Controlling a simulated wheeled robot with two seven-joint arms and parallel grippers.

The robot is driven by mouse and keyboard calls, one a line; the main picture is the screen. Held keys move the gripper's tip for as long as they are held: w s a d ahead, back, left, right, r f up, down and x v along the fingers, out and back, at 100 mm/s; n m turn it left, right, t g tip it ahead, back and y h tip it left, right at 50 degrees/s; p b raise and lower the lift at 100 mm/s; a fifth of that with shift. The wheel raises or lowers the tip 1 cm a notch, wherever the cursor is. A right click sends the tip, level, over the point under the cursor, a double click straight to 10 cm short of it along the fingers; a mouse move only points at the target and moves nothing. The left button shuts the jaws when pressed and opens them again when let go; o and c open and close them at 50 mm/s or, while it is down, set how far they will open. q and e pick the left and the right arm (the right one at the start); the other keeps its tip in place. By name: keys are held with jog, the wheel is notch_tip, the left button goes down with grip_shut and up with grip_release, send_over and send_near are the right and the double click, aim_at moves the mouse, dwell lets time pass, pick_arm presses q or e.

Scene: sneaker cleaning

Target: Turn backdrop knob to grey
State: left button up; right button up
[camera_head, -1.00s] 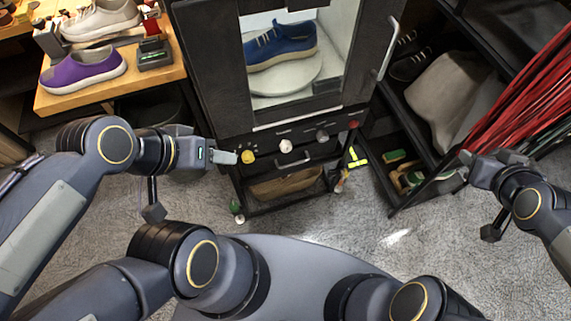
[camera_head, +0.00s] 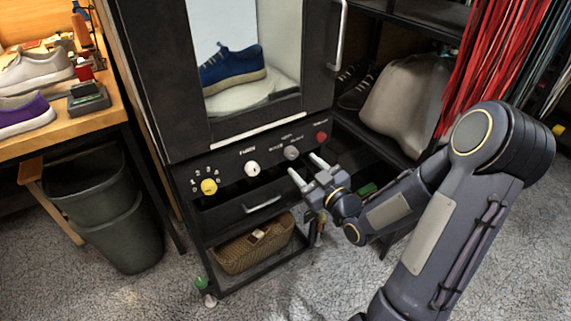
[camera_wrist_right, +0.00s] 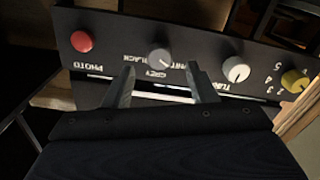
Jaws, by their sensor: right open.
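The backdrop knob is a small grey knob (camera_head: 291,153) on the black front panel of the photo booth, between the white knob (camera_head: 252,169) and the red button (camera_head: 321,136). In the right wrist view the grey knob (camera_wrist_right: 159,58) sits above the words grey and black, with its label partly hidden by a finger. My right gripper (camera_head: 308,169) is open and empty, just below and in front of the panel. In the wrist view its two fingers stand apart on either side of the grey knob, seemingly short of touching it. My left gripper is out of view.
A yellow knob (camera_head: 209,187) is at the panel's left. A drawer handle (camera_head: 263,204) sticks out below the panel, above a wicker basket (camera_head: 252,249). A blue sneaker (camera_head: 232,67) stands inside the booth. A bin (camera_head: 105,210) stands left; red laces (camera_head: 490,60) hang right.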

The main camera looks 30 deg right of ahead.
aim_at(294, 156)
jog(key=w, duration=0.5)
jog(key=shift+w+a, duration=0.1)
jog(key=shift+a, duration=0.1)
jog(key=c, duration=1)
